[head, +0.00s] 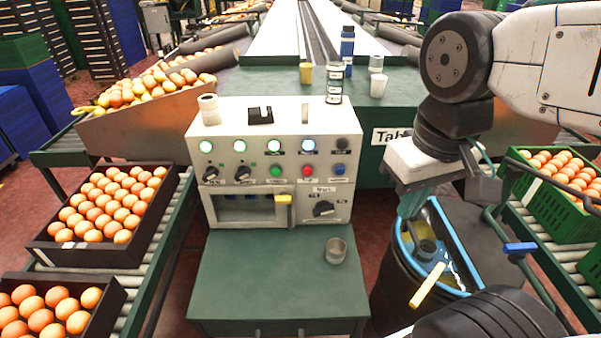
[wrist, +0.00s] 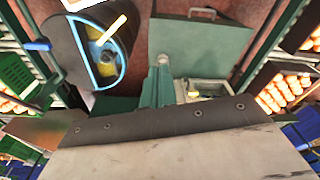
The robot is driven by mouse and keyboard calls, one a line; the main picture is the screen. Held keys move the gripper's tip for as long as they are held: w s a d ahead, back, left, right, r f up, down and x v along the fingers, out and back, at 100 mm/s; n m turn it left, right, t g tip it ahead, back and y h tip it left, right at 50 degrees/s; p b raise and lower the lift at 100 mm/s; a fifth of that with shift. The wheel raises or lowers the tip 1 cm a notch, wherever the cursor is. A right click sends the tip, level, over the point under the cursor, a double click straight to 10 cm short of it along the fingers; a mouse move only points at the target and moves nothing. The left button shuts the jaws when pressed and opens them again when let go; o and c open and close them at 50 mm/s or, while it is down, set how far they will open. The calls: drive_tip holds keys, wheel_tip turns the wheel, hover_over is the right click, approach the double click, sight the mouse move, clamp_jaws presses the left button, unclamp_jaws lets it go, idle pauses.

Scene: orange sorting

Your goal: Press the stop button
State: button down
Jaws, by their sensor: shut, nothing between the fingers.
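The control panel (head: 230,215) is a pale box on a green cabinet. Its red button (head: 307,171), which looks like the stop button, sits in the lower row between a green button (head: 275,171) and a blue button (head: 339,170). The button labels are too small to read. My gripper (head: 408,212) is shut and empty, with its teal fingers pointing down. It is to the right of the panel, apart from it, and appears over the drum. In the wrist view the shut fingers (wrist: 162,62) show; the panel (wrist: 212,84) is partly hidden and its red button cannot be made out.
A dark drum (head: 385,285) with a blue rim and a yellow-handled tool stands right of the cabinet. A metal cup (head: 336,251) stands on the green cabinet top (head: 265,285). Bottles and cups stand behind the panel. Crates of oranges line both sides.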

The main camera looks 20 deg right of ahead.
sight(308, 171)
drive_tip(key=w+d+f+n+h, duration=0.1)
drive_tip(key=w+d+f+h, duration=0.1)
drive_tip(key=w+f+h, duration=0.3)
drive_tip(key=w+d+f+n+h, duration=0.1)
drive_tip(key=w+d+f+h, duration=0.15)
drive_tip(key=w, duration=0.45)
drive_tip(key=w+a+f+n+t+h, duration=0.1)
drive_tip(key=w+a+f+n+t, duration=0.4)
drive_tip(key=w+a+f, duration=0.5)
wheel_tip(308, 171, down, 3)
drive_tip(key=w+n, duration=0.2)
drive_tip(key=shift+w+a+f+t+h, duration=0.2)
drive_tip(key=shift+w+a+t+h, duration=0.1)
drive_tip(key=shift+a+t+h, duration=0.1)
drive_tip(key=w+d, duration=0.2)
drive_tip(key=w, duration=0.6)
drive_tip(key=shift+w+d, duration=0.2)
drive_tip(key=shift+d, duration=0.15)
drive_tip(key=shift+w, duration=0.1)
idle(0.4)
